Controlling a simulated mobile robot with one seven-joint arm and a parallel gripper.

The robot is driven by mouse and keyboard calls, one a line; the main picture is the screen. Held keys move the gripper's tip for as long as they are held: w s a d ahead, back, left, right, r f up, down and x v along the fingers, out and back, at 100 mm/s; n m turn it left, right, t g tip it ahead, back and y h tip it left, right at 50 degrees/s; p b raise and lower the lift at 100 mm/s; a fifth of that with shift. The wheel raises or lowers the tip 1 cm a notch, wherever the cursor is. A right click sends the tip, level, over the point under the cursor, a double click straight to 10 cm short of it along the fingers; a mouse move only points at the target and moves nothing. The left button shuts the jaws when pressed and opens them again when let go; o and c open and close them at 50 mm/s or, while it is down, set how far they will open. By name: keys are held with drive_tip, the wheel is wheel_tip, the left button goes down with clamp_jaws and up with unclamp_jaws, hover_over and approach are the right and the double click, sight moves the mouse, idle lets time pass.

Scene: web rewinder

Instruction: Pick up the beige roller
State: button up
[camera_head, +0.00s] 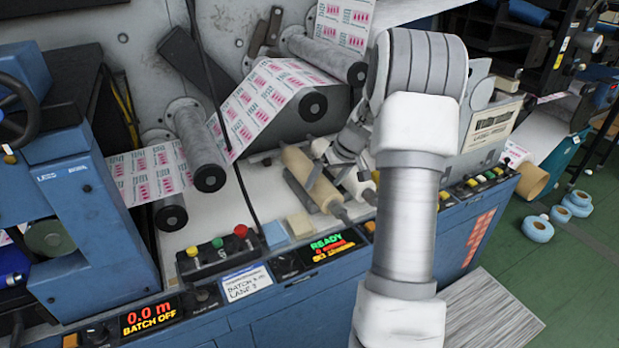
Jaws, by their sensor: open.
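The beige roller (299,166) lies on the pale machine bed in the camera_head view, slanting from upper left to lower right. Its grey shaft end shows at the lower right. My arm comes in from the lower right and hides part of the gripper. I cannot tell whether the fingers touch the roller.
A beige block (300,225), displays and buttons line the front edge. Printed web (258,104) runs over rollers behind.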

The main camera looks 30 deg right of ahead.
drive_tip(key=x, duration=0.3)
drive_tip(key=shift+w+f, duration=0.15)
drive_tip(key=shift+f, duration=0.1)
clamp_jaws()
drive_tip(key=shift+d+r, duration=0.1)
drive_tip(key=shift+r, duration=0.05)
